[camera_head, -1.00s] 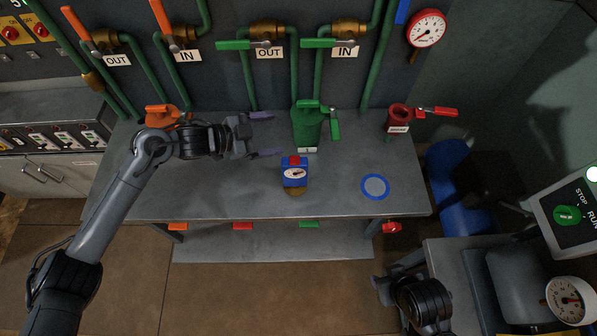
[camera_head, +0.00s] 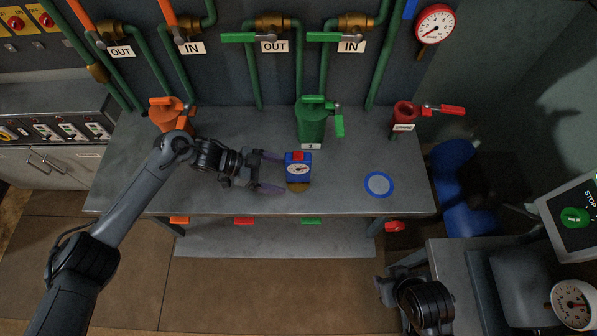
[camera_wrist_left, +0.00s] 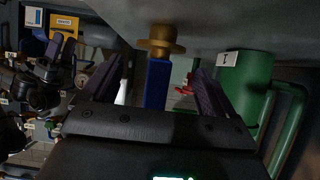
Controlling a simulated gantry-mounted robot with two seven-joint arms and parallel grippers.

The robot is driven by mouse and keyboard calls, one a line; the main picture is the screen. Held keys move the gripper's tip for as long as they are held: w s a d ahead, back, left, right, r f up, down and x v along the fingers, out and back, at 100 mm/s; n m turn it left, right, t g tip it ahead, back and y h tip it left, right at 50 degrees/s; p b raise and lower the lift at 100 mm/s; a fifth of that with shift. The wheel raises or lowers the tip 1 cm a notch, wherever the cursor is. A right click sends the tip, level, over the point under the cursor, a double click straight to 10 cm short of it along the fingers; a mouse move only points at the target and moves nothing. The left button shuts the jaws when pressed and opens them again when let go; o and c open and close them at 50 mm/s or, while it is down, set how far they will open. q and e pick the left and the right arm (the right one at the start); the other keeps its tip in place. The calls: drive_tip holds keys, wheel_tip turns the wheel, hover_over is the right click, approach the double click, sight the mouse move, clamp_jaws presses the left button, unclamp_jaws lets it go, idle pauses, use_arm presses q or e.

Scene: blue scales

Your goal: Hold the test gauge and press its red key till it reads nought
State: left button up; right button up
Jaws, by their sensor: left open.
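The test gauge (camera_head: 297,172) stands on the metal bench, a blue box with a white round dial, a red key (camera_head: 297,155) on its far top edge and a brass foot at its near end. My left gripper (camera_head: 272,172) is open just left of the gauge, its two purple fingers apart and pointing at it. In the left wrist view the gauge's blue side (camera_wrist_left: 156,84) and brass end show between the fingers (camera_wrist_left: 152,88), not gripped. The dial is too small to read. My right gripper (camera_head: 386,285) is low at the right, away from the bench; its fingers are unclear.
A green canister (camera_head: 311,124) stands behind the gauge, an orange one (camera_head: 170,113) at the back left and a red funnel-like vessel (camera_head: 404,117) at the back right. A blue-ringed disc (camera_head: 379,184) lies right of the gauge. The bench between them is clear.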

sight(294, 179)
use_arm(q)
drive_tip(key=shift+b+x, duration=0.8)
drive_tip(key=shift+x, duration=2.15)
drive_tip(key=shift+c, duration=0.5)
